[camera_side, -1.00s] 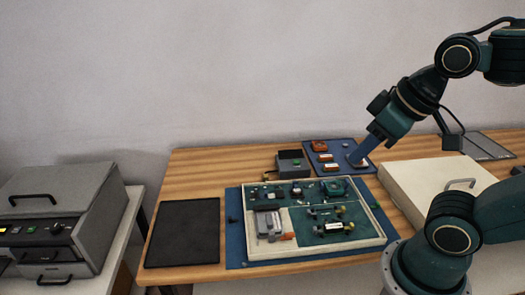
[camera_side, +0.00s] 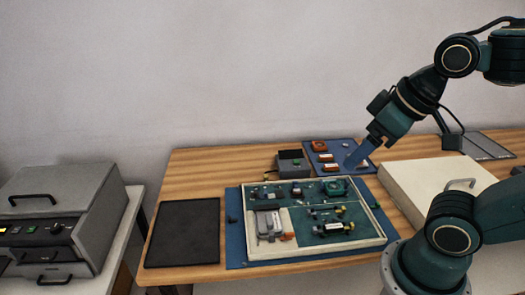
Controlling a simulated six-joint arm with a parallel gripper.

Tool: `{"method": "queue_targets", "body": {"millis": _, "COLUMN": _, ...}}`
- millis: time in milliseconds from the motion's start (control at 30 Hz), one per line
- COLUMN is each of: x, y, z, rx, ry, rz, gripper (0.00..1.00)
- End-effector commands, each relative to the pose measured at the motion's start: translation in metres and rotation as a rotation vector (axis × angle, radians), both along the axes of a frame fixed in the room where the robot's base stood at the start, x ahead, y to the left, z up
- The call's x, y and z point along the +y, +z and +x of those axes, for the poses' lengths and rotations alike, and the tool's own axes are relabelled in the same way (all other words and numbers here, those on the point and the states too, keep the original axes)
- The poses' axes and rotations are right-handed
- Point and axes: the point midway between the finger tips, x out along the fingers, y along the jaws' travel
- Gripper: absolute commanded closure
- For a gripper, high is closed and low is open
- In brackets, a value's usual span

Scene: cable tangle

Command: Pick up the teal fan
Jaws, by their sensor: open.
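The teal fan (camera_side: 336,188) looks like the squarish teal part at the back right of the cream-rimmed board tray (camera_side: 250,250); it is small, so I cannot be sure. My gripper (camera_side: 351,165) is open, with its blue fingers pointing down and left over the blue parts mat (camera_side: 331,169), behind the tray. It is apart from the teal part, beyond it and a little to the right. The fingers cover some of the mat, and the gap between them is too small to make out.
Orange and white small parts (camera_side: 320,147) lie on the parts mat. A dark grey open box (camera_side: 291,163) stands left of it. A black mat (camera_side: 183,232) lies at the left. A cream handled case (camera_side: 415,185) is at the right. A grey machine (camera_side: 60,220) stands on a side table.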

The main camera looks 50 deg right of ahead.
Motion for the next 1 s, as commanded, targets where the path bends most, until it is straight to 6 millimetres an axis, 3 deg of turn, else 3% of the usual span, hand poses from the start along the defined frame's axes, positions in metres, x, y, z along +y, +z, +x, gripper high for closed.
{"method": "queue_targets", "body": {"millis": 267, "x": -0.002, "y": 0.0, "z": 0.003, "rx": 0.008, "ry": 0.007, "rz": -0.01, "gripper": 0.27}}
{"method": "queue_targets", "body": {"millis": 467, "x": -0.011, "y": -0.001, "z": 0.018, "rx": 0.047, "ry": 0.049, "rz": -0.052, "gripper": 0.27}}
{"method": "queue_targets", "body": {"millis": 1000, "x": -0.08, "y": -0.03, "z": 0.087, "rx": 0.246, "ry": 0.301, "rz": -0.199, "gripper": 0.27}}
